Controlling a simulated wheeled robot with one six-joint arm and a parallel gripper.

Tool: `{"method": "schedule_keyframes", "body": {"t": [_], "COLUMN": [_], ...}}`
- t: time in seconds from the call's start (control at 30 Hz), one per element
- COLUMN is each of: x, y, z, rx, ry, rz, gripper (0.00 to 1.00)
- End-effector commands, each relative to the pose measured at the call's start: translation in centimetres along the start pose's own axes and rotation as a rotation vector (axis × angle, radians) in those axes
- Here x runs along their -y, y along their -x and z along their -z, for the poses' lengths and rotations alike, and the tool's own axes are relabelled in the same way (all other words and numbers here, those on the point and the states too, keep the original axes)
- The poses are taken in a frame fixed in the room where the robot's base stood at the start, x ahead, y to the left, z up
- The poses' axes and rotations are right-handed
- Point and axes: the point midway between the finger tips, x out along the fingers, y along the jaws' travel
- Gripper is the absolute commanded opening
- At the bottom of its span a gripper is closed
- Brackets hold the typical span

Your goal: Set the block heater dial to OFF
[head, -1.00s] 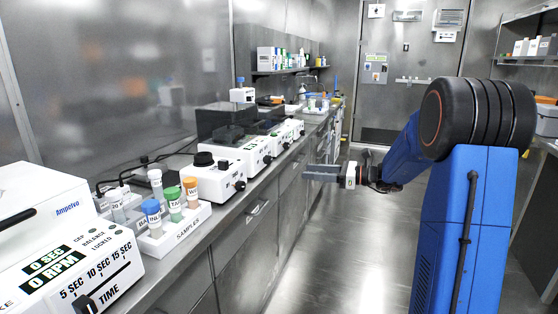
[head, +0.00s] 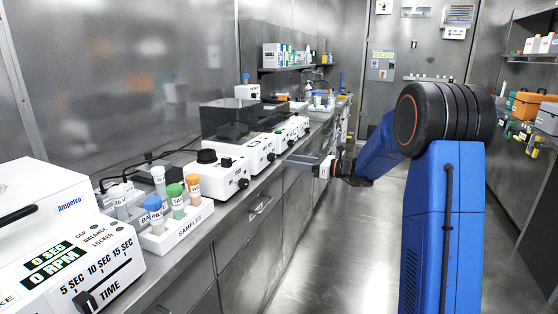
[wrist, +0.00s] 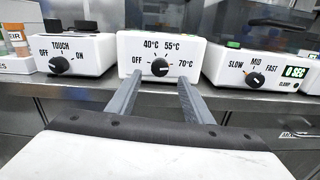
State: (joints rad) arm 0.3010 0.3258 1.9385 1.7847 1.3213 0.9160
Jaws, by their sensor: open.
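The block heater (wrist: 140,45) is a white box marked OFF, 40°C, 55°C and 70°C, in the middle of the wrist view. Its black dial (wrist: 160,67) has a white mark that appears to point right, towards 70°C. In the head view the block heater (head: 258,152) stands on the left bench, behind the mixer. My gripper (wrist: 159,82) is open and empty, its two fingers pointing at the heater front with the dial seen between their tips. In the head view my gripper (head: 302,162) is over the aisle by the bench edge, apparently short of the dial.
A mixer marked TOUCH (wrist: 75,48) stands left of the heater, and a device with a SLOW–FAST dial (wrist: 258,62) stands right. A sample rack (head: 178,232) and a centrifuge (head: 60,240) are nearer on the bench (head: 225,222). The aisle floor (head: 345,235) is clear.

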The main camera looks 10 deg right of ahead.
Motion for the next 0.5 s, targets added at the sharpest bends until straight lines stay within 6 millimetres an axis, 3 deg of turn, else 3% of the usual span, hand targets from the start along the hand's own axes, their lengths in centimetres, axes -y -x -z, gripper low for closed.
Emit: {"method": "schedule_keyframes", "body": {"t": [0.2, 0.5], "x": [0.0, 0.0], "y": [-3.6, -5.8], "z": [0.1, 0.0], "rx": [-0.001, 0.0], "ry": [0.0, 0.001], "rz": [-0.001, 0.0], "gripper": [0.46, 0.46]}}
